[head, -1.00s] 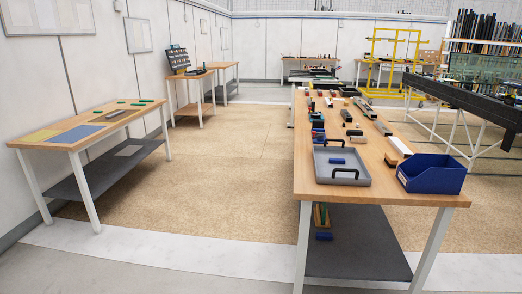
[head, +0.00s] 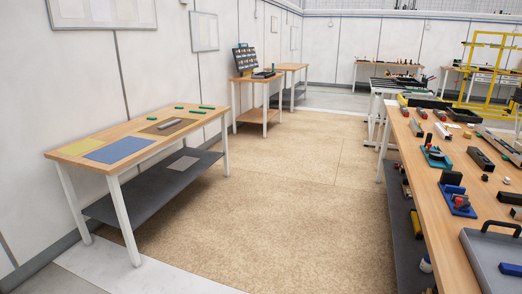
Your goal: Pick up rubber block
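Neither of my grippers is in view. I cannot tell for certain which object is the rubber block. Several dark blocks lie on the long wooden table at the right, among them a long black block (head: 481,159) and a short black block (head: 452,178). A grey bar (head: 168,125) lies on a brown mat (head: 182,124) on the left table. Several small green pieces (head: 206,107) lie around that mat.
The left table (head: 140,133) also carries a yellow mat (head: 81,147) and a blue mat (head: 118,150). A grey tray (head: 480,262) sits at the near end of the right table (head: 434,205). The tan floor (head: 290,200) between the tables is clear.

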